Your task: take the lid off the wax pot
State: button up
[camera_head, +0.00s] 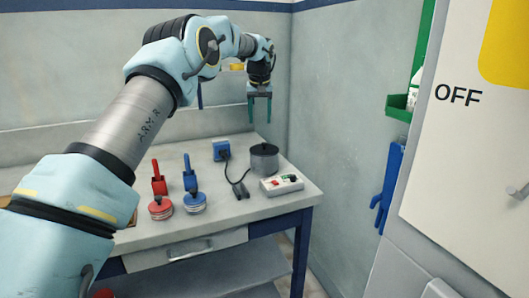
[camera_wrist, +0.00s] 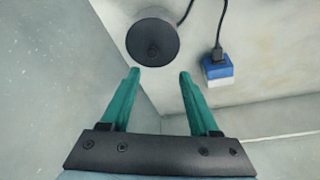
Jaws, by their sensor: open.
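The wax pot (camera_head: 264,162) is a dark grey round pot near the back right corner of the table, with its lid on. In the wrist view the lid (camera_wrist: 152,38) is a dark disc with a small knob at its middle. My gripper (camera_head: 260,119) hangs above the pot with its green fingers pointing down, clear of the lid. In the wrist view the two fingertips (camera_wrist: 158,73) are spread apart with nothing between them, and the pot lies just beyond them.
A blue plug block (camera_head: 221,150) with a black cable stands left of the pot. A white switch box (camera_head: 282,184) is in front of it. Red (camera_head: 159,184) and blue (camera_head: 190,179) handled items stand further left. The wall is close behind and right.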

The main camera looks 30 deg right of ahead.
jog(key=d, duration=0.2)
jog(key=p, duration=0.2)
send_over(264, 143)
jog(key=s, duration=0.1)
jog(key=f, duration=0.5)
jog(key=shift+s+a, duration=0.1)
jog(key=shift+a, duration=0.2)
jog(key=shift+p+x, duration=1.3)
jog(key=shift+x, duration=1.45)
jog(key=shift+s, duration=0.1)
grip_shut()
